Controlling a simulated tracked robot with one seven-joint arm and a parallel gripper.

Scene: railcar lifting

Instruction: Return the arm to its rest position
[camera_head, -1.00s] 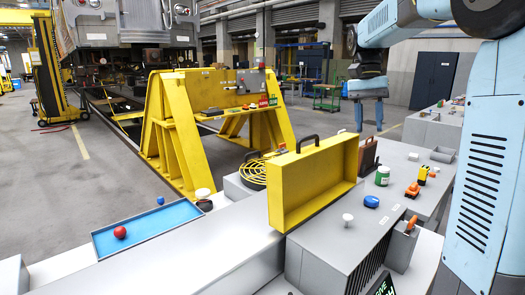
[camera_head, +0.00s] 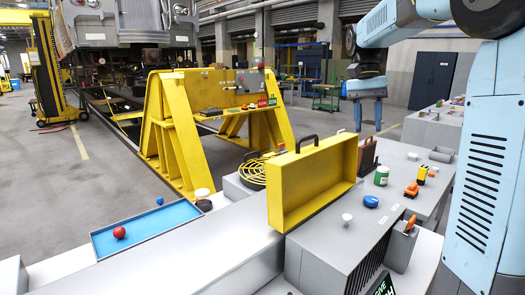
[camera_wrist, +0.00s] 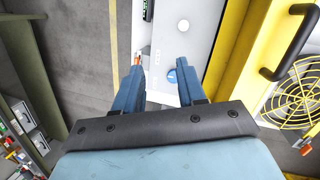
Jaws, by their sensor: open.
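My arm (camera_head: 488,150) is light blue and stands at the right of the head view, its upper part reaching left across the top. My gripper (camera_wrist: 159,88) shows in the wrist view with its two blue fingers apart and nothing between them.
A blue tray (camera_head: 148,228) holds a red ball (camera_head: 119,232). A yellow trestle (camera_head: 215,125) stands behind. Open floor lies left.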

